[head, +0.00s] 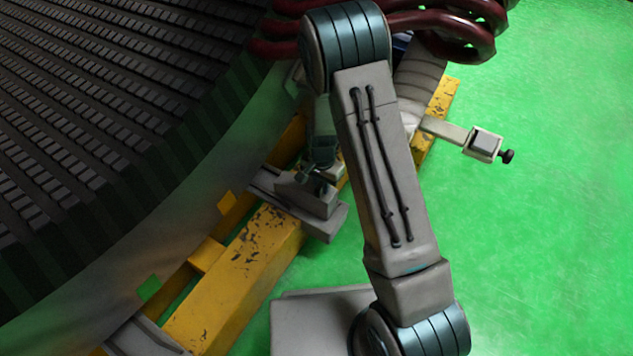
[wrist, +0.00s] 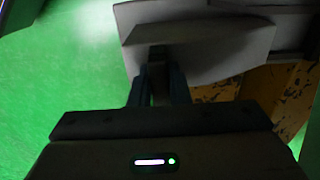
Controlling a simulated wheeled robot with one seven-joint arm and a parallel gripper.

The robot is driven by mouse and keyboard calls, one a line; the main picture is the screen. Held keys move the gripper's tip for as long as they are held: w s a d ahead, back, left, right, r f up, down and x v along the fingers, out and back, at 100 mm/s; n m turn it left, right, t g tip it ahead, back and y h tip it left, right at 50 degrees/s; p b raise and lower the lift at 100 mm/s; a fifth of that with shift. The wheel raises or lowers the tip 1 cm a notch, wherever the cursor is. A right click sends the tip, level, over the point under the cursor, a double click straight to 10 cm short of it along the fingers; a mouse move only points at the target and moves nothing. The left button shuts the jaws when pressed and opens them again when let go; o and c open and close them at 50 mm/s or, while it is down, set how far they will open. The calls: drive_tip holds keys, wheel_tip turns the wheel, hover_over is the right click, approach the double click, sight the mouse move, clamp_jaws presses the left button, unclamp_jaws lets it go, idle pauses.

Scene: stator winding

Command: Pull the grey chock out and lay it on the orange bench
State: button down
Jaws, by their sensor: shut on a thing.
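The grey chock (head: 309,197) is a wedge-like block at the yellow beam, beside the big round stator. It also shows in the wrist view (wrist: 200,58), just beyond my fingers. My gripper (head: 320,176) reaches down to it from above; in the wrist view, the fingers (wrist: 158,84) are shut on a narrow part of the chock. The exact contact is dark and partly hidden. I cannot make out a separate orange bench in either view.
The dark slotted stator (head: 110,110) fills the left. The worn yellow beam (head: 235,285) runs along its foot. Dark red pipes (head: 440,22) lie at the top. A grey clamp with a black knob (head: 484,145) sticks out at the right. Green floor (head: 550,250) is clear at the right.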

drive_tip(key=shift+d, duration=0.1)
drive_tip(key=c, duration=1.3)
unclamp_jaws()
drive_tip(key=shift+r, duration=0.1)
wheel_tip(320, 180, up, 14)
drive_tip(key=p, duration=0.5)
drive_tip(key=shift+f+p, duration=0.2)
drive_tip(key=shift+p, duration=0.2)
